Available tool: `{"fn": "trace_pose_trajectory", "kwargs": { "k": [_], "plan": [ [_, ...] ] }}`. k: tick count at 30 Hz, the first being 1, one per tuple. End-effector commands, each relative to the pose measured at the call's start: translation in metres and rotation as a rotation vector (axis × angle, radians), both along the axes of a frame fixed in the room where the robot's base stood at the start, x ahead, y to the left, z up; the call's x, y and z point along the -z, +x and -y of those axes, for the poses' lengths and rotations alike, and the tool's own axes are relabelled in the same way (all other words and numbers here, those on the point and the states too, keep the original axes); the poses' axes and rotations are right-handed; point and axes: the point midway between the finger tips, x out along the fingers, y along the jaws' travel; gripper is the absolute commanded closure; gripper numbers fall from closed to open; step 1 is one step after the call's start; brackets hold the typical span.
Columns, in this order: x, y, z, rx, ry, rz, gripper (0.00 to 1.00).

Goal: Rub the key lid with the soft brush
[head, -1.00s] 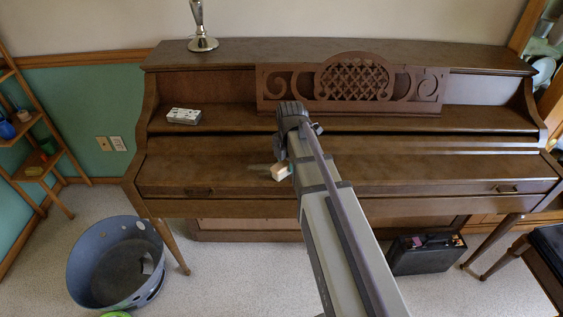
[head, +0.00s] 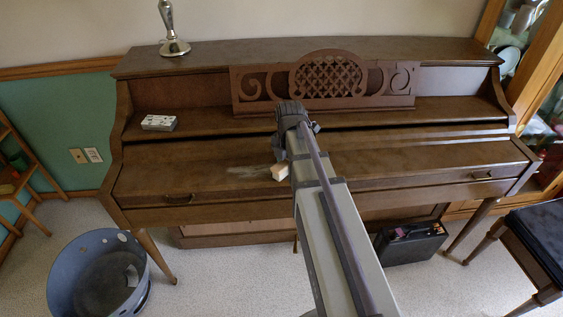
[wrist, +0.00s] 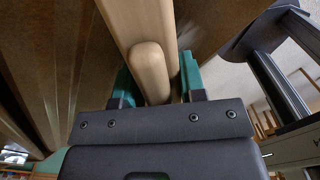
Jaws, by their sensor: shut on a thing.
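The soft brush (wrist: 150,70) has a pale wooden body and handle. In the wrist view my gripper (wrist: 156,82) is shut on it, with a teal finger on each side. In the head view the brush's pale end (head: 281,172) shows left of my arm, at the key lid near its front edge. The key lid (head: 400,162) is the long brown closed board across the piano's front. A whitish, dusty patch (head: 247,171) lies on it just left of the brush. The bristles are hidden, so I cannot tell whether they touch the lid.
A grey patterned box (head: 159,123) sits on the ledge above the lid at left. A silver candlestick base (head: 174,46) stands on the piano top. A carved music stand (head: 325,82) rises behind my arm. A grey-blue bin (head: 95,275), dark case (head: 410,243) and black-topped bench (head: 540,235) stand below.

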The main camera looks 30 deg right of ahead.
Motion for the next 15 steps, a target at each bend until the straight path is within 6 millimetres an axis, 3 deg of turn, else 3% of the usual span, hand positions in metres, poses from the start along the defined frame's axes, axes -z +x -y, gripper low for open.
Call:
{"fn": "trace_pose_trajectory", "kwargs": {
  "k": [10, 15],
  "plan": [
    [0.001, -0.006, 0.015, 0.002, -0.003, -0.001, 0.81],
    [0.000, -0.012, 0.032, 0.003, -0.003, -0.001, 0.81]
  ]
}}
